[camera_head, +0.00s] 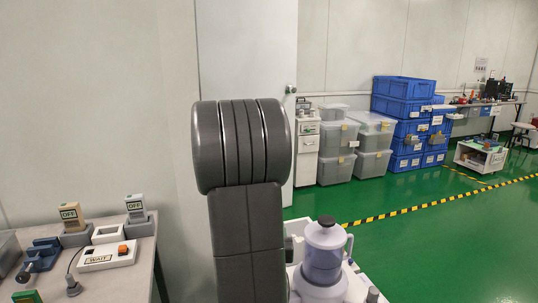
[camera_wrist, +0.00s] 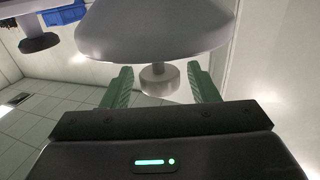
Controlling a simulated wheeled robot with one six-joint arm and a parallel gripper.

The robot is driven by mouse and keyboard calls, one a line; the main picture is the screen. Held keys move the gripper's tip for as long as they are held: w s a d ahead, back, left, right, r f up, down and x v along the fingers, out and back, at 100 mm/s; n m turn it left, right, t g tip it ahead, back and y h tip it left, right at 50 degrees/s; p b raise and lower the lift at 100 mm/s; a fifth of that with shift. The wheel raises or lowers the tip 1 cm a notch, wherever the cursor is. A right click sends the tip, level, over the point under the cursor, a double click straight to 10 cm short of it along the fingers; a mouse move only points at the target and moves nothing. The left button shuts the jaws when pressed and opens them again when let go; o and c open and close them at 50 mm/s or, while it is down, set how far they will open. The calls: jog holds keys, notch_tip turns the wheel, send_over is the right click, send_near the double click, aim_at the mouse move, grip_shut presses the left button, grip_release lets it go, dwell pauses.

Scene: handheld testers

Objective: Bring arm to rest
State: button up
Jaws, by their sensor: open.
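My gripper (camera_wrist: 158,75) shows in the wrist view with its two green fingers apart. A short grey cylinder (camera_wrist: 158,80) under a pale rounded body shows between and beyond the fingers; I cannot tell whether it is part of me, and no contact is visible. The gripper is hidden in the head view, where my dark grey arm link stands upright in the middle. On the table at the left, two handheld testers, a tan one (camera_head: 71,213) and a white one (camera_head: 136,206), stand in grey holders, both showing OFF.
A white box marked WAIT (camera_head: 106,257) with an orange button lies on the grey table (camera_head: 130,285). A blue-tinted lidded jug (camera_head: 323,250) stands right of my arm. Clear bins (camera_head: 338,138) and stacked blue crates (camera_head: 403,108) line the back wall. Green floor (camera_head: 440,245) is open at right.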

jog(key=shift+r+n+g+y+p, duration=0.1)
jog(key=shift+n+g+y+p, duration=0.15)
jog(key=shift+n+y+p, duration=0.95)
jog(key=shift+n+g+y+p, duration=0.25)
jog(key=shift+n+y+p, duration=0.45)
jog(key=shift+y, duration=1)
jog(key=shift+n+g+y+p, duration=0.55)
jog(key=shift+n+y, duration=0.15)
jog(key=shift+y, duration=0.3)
